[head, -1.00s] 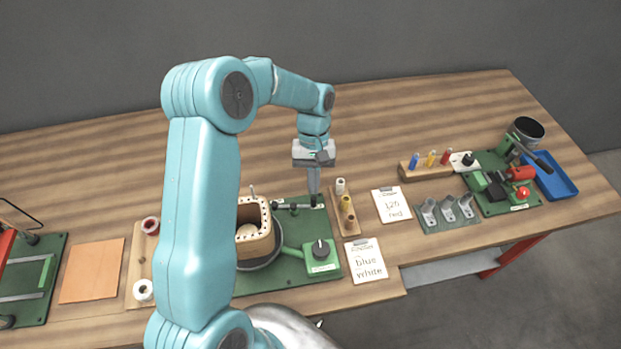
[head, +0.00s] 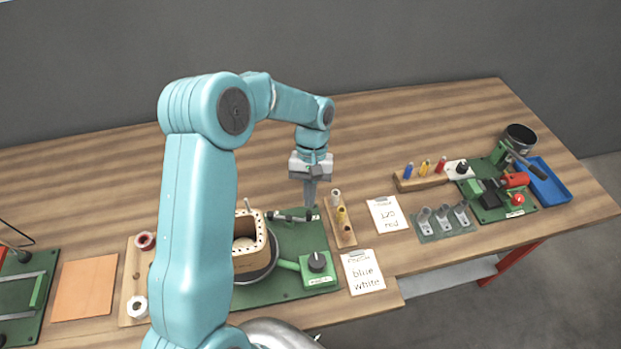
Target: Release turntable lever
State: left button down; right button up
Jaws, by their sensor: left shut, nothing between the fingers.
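The turntable stands on a green baseplate (head: 300,238), and a tan square coil former (head: 252,258) with holes around its rim sits on it. A dark lever-like bar (head: 290,217) lies near the back of the baseplate, with a small green end at its right. My left gripper (head: 310,204) points down at the right end of this bar, its fingers closed with nothing between them. I cannot tell whether the fingertips touch the bar. A green arm with a black knob (head: 317,262) is at the front right of the plate. My right gripper is not in view.
A wooden rack of spools (head: 341,222) stands close right of my left gripper. A second green station (head: 490,205) and a blue tray (head: 549,185) are at the far right. The table's back is clear.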

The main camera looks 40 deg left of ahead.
pick_arm(q)
jog(key=v, duration=1.6)
